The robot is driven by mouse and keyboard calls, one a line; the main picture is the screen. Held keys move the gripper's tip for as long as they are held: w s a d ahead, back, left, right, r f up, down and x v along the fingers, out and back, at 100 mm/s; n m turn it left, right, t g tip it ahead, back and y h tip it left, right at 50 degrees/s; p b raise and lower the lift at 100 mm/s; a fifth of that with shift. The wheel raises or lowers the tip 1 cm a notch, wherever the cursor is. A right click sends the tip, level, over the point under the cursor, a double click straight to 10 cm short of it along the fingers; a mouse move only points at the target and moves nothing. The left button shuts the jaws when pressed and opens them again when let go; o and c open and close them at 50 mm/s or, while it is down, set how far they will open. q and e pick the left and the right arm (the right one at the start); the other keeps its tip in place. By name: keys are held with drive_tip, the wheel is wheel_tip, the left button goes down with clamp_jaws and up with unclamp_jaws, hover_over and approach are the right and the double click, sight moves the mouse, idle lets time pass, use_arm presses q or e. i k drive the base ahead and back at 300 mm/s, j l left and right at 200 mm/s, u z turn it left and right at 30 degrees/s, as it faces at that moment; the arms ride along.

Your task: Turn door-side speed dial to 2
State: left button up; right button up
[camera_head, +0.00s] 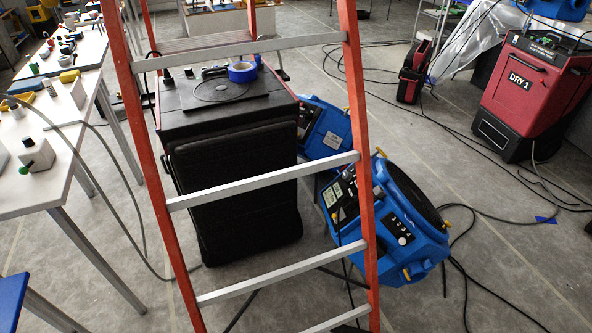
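A blue air mover (418,207) stands on the floor right of centre, behind the right rail of a ladder. Its black dial plate carries the numbers 1 2 3 4, with a small pale speed dial (402,240) below them. I cannot tell which number the dial points to. A second blue air mover (325,128) stands behind it, partly hidden by the ladder and the black case. No door is in view, so I cannot tell which air mover is door-side. Neither of my grippers is in view.
An orange stepladder (362,150) stands close in front. A large black case (235,190) with blue tape (242,71) on top is behind it. A red DRY 1 dehumidifier (525,90) stands at right. Cables (468,265) cross the floor. White tables (60,190) line the left.

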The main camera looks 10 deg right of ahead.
sight(347, 176)
drive_tip(key=l+u, duration=0.3)
drive_tip(key=u, duration=0.15)
drive_tip(key=l+u, duration=0.65)
drive_tip(key=u, duration=0.25)
drive_tip(key=k+l+u, duration=0.2)
drive_tip(key=u, duration=0.25)
drive_tip(key=k+l+u, duration=0.15)
drive_tip(key=u, duration=0.25)
drive_tip(key=l, duration=0.15)
